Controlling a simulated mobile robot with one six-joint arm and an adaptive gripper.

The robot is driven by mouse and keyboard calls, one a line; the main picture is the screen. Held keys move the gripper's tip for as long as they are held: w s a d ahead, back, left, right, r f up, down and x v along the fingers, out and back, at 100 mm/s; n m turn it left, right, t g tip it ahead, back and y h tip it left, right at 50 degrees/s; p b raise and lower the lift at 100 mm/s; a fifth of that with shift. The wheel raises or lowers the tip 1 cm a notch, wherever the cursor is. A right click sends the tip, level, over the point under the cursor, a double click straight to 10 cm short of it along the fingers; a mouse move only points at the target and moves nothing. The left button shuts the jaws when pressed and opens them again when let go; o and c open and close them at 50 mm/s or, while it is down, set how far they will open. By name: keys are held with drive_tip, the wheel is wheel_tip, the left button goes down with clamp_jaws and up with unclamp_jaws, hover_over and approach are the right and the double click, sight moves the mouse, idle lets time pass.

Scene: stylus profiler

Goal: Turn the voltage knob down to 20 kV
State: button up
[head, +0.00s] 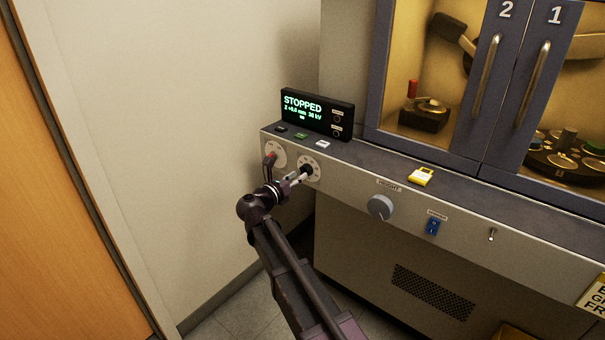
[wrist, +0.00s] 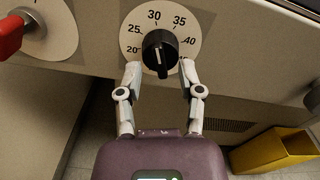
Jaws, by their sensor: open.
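The black voltage knob (wrist: 160,48) is in the wrist view, at the centre of a pale round dial (wrist: 131,22) numbered from 20 at lower left over 30 at the top to 40 at right. A pale line shows on the knob's face; which end points to the scale is unclear. In the head view the knob (head: 307,169) is at the panel's left part. My gripper (wrist: 160,68) is open, its fingertips either side of the knob's lower part with visible gaps. The display (head: 316,110) reads STOPPED and about 36 or 38 kV; the digit is blurred.
A red-handled control (wrist: 12,36) on another dial is close left of the knob. A grey height knob (head: 380,207), a blue switch (head: 433,227) and a small toggle (head: 492,234) are farther right. A yellow bin (wrist: 275,151) stands below. A wall is at left.

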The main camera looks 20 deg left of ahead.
drive_tip(key=v, duration=0.7)
idle(0.4)
drive_tip(key=shift+s, duration=0.15)
drive_tip(key=v, duration=1.2)
